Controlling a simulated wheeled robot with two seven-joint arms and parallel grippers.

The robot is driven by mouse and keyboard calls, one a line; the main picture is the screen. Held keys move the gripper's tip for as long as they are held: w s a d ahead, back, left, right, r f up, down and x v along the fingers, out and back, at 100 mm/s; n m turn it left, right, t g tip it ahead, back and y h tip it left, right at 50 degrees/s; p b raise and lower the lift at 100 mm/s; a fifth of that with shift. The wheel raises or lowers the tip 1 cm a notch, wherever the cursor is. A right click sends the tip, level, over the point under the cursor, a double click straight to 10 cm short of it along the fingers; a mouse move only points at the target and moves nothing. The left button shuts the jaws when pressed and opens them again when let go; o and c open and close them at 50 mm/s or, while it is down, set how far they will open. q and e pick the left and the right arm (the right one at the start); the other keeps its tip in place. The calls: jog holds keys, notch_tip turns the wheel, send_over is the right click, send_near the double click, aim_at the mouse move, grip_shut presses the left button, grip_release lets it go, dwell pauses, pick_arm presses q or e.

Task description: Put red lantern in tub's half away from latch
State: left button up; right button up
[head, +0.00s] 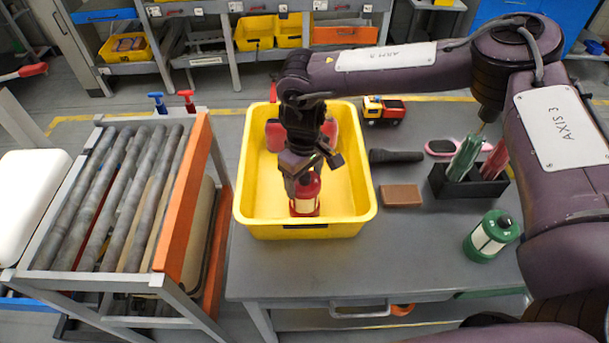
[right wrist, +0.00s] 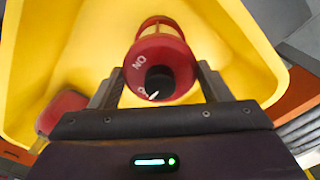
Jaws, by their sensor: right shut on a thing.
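The red lantern (head: 305,203) is upright inside the yellow tub (head: 262,229), in the half nearer to me. My right gripper (head: 301,172) reaches down from above and is shut on its top. In the right wrist view the lantern's red cap with a dark knob (right wrist: 160,82) sits between the two fingers. I cannot tell whether its base touches the tub floor. Two other red things, one at the left (head: 273,135) and one at the right (head: 330,130), stand in the far half of the tub, partly behind my gripper. My left gripper is not in view.
Right of the tub on the grey table (head: 420,245) are a toy truck (head: 384,110), a black torch (head: 396,156), a brown block (head: 401,195), a black holder (head: 470,187) and a green lantern (head: 490,237). A roller conveyor (head: 120,195) with an orange side stands at the left.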

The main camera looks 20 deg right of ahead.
jog(key=o, duration=1.5)
jog(key=shift+o, duration=0.2)
jog(key=shift+r, duration=0.15)
jog(key=shift+w+r, duration=0.1)
jog(key=shift+r, duration=0.15)
notch_tip(320, 180, up, 7)
jog(key=b, duration=0.2)
jog(key=shift+f+b, duration=0.2)
jog(key=shift+b, duration=0.15)
notch_tip(320, 180, up, 5)
jog(key=shift+f, duration=0.1)
